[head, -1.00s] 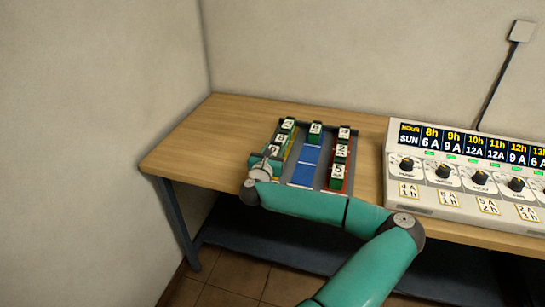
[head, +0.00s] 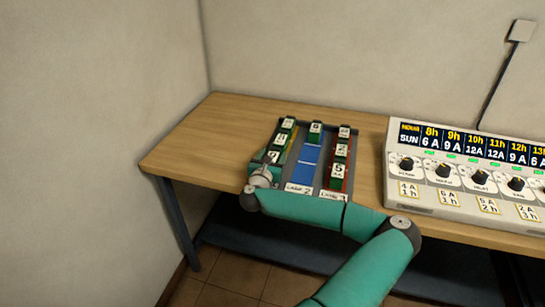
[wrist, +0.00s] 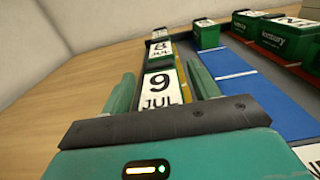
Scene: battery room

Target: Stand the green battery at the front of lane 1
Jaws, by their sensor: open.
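All the batteries in the rack look green with white date tags. The green battery tagged "9 JUL" (wrist: 158,90) stands at the near end of the left lane, lane 1; it also shows in the head view (head: 274,157). My gripper (wrist: 161,88) is open, with one finger on each side of this battery. I cannot tell whether the fingers touch it. My gripper partly hides the front of lane 1 in the head view. Behind it in the lane stand a battery tagged 8 (wrist: 160,50) and one more (head: 288,124).
The blue middle lane (head: 303,172), labelled lane 2, holds one battery (head: 315,130) at its back. The red right lane, labelled lane 3, holds several batteries (head: 338,172). A control panel (head: 465,175) stands to the right. Bare tabletop (head: 205,135) lies to the left.

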